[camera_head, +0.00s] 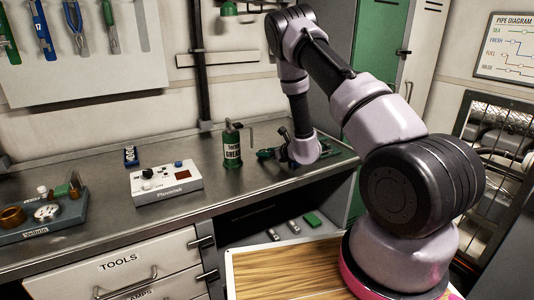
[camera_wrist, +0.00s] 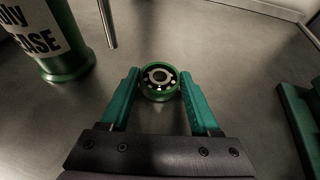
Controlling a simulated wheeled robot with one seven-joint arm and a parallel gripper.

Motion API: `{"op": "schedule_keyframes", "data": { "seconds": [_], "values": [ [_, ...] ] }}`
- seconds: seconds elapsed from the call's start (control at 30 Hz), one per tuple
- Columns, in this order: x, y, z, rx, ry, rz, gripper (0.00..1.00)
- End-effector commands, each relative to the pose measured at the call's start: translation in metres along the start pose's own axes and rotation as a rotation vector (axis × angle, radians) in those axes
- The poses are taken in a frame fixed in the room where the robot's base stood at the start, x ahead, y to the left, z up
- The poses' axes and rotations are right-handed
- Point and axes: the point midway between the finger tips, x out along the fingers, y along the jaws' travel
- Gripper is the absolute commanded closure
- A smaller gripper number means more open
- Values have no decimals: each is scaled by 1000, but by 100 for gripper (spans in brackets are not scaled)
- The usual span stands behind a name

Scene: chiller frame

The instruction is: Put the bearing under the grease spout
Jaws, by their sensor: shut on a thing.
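The green grease can (camera_head: 232,148) stands on the steel bench, and its lower part shows at the left of the wrist view (camera_wrist: 62,62). Its thin grey spout (camera_wrist: 107,24) points down beside the can. My gripper (camera_wrist: 159,77) is shut on the bearing (camera_wrist: 159,95), a small ring with a green outer rim and shiny balls. The bearing lies flat between the teal fingertips, right of the spout tip and nearer to my wrist, not below it. In the head view my gripper (camera_head: 268,153) is low over the bench, right of the can; the bearing cannot be made out there.
A green piece (camera_wrist: 300,125) lies right of my gripper. Bench around the bearing is bare.

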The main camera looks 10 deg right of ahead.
Motion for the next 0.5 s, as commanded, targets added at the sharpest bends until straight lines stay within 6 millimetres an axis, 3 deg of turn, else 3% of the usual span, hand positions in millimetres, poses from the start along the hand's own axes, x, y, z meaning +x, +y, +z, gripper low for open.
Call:
{"op": "schedule_keyframes", "data": {
  "seconds": [0.13, 0.17, 0.2, 0.5],
  "values": [
    [1, 0, -3, 0, 0, -1, 100],
    [1, 0, -3, 0, 0, 0, 26],
    [1, 0, -2, 0, 0, 0, 10],
    [1, 0, -2, 0, 0, 0, 7]
  ]
}}
